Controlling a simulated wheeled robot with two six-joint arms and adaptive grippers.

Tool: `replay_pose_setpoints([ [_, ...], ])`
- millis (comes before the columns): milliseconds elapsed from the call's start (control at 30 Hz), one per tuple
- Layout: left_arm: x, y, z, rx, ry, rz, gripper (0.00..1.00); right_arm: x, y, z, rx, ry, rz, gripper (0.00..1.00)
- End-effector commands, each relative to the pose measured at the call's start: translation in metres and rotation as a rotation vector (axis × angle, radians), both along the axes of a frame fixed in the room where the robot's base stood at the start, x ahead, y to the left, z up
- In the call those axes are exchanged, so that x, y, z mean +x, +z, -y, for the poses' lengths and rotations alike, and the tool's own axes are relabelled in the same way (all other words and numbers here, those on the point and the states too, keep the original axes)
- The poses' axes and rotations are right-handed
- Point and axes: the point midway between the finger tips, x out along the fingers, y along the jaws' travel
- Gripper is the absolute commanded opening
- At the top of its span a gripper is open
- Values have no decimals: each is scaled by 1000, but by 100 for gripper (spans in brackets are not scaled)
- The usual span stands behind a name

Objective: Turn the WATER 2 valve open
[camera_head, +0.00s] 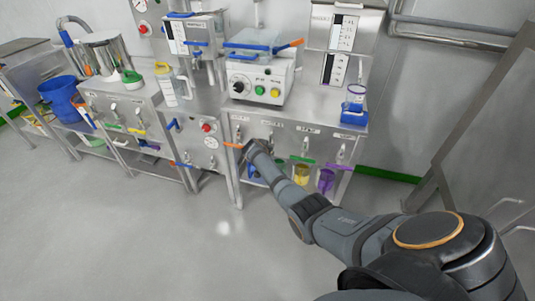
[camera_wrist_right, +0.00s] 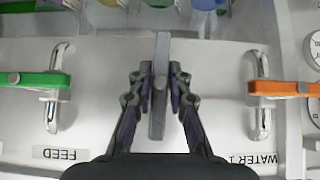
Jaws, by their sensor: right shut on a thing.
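In the right wrist view a grey lever (camera_wrist_right: 158,108) with a round hub stands lengthwise in the picture, between the valves labelled FEED and WATER 1. The label of this middle valve is hidden behind my gripper, so I cannot read WATER 2. My right gripper (camera_wrist_right: 161,88) has its two fingers on either side of the lever, shut on it. In the head view the right gripper (camera_head: 254,149) is at the cabinet front and hides this valve. My left gripper is not in view.
An orange lever (camera_wrist_right: 282,89) on WATER 1 and a green lever (camera_wrist_right: 35,80) on FEED lie crosswise, one on each side. A yellow container (camera_head: 301,174) and a purple container (camera_head: 326,180) are below the cabinet front. The floor in front is clear.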

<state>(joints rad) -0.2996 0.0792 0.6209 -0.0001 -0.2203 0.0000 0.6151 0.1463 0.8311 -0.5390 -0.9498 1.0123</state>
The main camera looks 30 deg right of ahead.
Motion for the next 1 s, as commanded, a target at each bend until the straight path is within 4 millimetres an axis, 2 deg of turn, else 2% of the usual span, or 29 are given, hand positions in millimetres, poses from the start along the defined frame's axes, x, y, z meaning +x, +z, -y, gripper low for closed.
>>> replay_pose_setpoints([
  [233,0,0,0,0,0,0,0,0,1,1,-2,0,1,0],
  [267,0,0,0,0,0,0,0,0,1,1,-2,0,1,20],
  [400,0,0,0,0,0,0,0,0,1,1,0,-1,1,39],
  [433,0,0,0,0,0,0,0,0,1,1,0,0,2,41],
  [767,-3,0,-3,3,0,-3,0,0,2,-1,1,1,2,41],
  [1000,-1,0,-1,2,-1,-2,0,-14,22,-18,2,2,5,41],
])
